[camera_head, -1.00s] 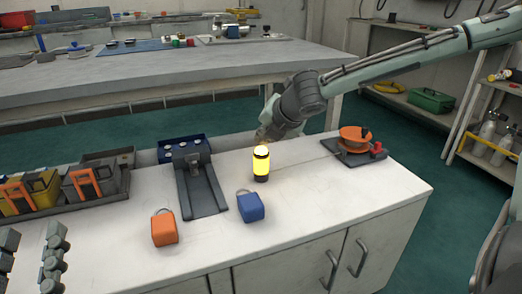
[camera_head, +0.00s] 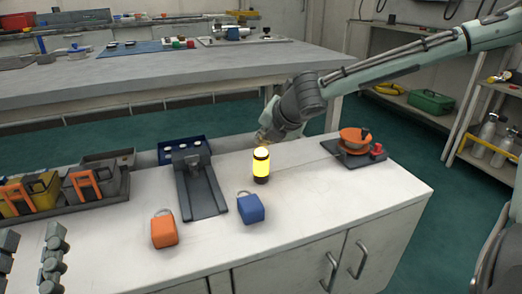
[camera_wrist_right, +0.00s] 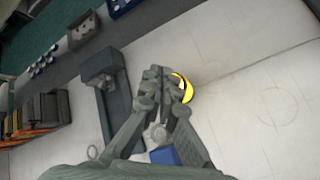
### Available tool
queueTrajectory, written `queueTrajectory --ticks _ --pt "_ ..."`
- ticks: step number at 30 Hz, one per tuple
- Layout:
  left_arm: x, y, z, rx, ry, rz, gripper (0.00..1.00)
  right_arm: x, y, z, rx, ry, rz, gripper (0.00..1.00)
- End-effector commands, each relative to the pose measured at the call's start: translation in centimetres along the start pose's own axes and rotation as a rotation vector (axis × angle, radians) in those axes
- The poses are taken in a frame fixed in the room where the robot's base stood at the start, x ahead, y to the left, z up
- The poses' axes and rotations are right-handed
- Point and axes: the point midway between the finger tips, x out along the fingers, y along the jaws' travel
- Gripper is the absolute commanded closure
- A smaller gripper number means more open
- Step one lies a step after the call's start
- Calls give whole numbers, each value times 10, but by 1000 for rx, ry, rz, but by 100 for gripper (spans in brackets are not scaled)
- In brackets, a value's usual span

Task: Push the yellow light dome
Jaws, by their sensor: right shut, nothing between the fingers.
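The yellow light dome (camera_head: 261,168) glows on a dark base, standing upright on the white counter. My right gripper (camera_head: 263,138) is just above and behind the dome in the head view, its fingers shut and empty. In the right wrist view the shut fingertips (camera_wrist_right: 157,72) overlap the yellow dome (camera_wrist_right: 187,88), hiding part of it. I cannot tell whether they touch it. My left gripper (camera_head: 30,245) shows at the lower left edge, its two grey fingers apart, away from the dome.
A blue padlock-like block (camera_head: 250,207) and an orange one (camera_head: 164,230) stand in front. A grey slotted fixture (camera_head: 202,188) is left of the dome. An orange reel (camera_head: 355,140) sits on a dark plate at right. The counter's front right is clear.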

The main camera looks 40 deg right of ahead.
Motion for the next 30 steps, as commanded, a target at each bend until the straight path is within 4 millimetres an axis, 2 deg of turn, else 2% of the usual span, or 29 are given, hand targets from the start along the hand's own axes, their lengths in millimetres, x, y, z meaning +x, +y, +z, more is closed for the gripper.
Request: queueTrajectory --ticks 30 --pt "-2 -1 6 3 -1 0 60 6 -5 -5 0 0 0 100"
